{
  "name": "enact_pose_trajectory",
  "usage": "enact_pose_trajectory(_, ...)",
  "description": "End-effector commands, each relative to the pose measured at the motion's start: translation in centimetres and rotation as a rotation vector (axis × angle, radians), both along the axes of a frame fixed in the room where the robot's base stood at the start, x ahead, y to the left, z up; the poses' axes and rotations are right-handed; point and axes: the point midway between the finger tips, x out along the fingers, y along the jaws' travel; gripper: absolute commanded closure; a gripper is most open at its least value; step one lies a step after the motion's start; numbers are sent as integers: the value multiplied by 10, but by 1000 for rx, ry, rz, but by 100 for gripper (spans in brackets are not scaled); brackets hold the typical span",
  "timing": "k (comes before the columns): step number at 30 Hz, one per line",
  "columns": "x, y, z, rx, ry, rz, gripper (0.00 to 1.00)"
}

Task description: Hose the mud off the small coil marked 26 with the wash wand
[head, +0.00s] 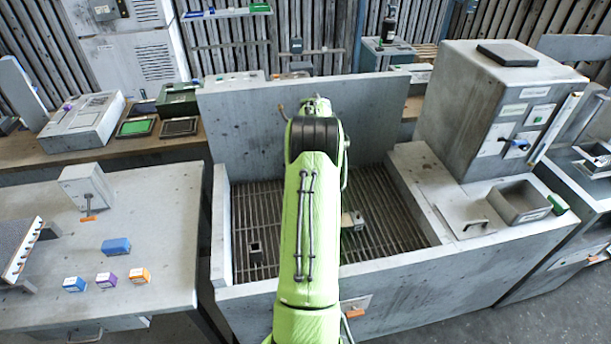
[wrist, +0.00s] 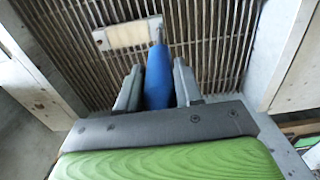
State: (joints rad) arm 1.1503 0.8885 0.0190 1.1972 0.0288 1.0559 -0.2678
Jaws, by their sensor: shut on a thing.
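My gripper (wrist: 157,92) is shut on the blue wash wand (wrist: 158,72) in the wrist view. The wand's thin grey tip points away from me over the slatted wash grate (wrist: 205,30). In the head view a pale block (head: 352,220) shows beside my green arm, on the grate (head: 385,215). My arm hides the gripper and wand there.
A concrete wall (head: 370,105) stands behind the wash basin. A small dark square piece (head: 255,250) sits at the grate's left. The left table (head: 150,220) holds small blue, purple and orange blocks. A tall grey cabinet (head: 480,110) stands at right.

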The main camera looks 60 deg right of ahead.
Motion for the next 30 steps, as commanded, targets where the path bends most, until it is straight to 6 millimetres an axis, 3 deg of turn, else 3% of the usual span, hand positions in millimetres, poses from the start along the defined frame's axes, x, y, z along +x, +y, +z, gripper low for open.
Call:
enact_pose_trajectory(15,-29,-37,3,-1,0,-2,100)
enact_pose_trajectory(30,-29,-38,-10,-1,1,0,100)
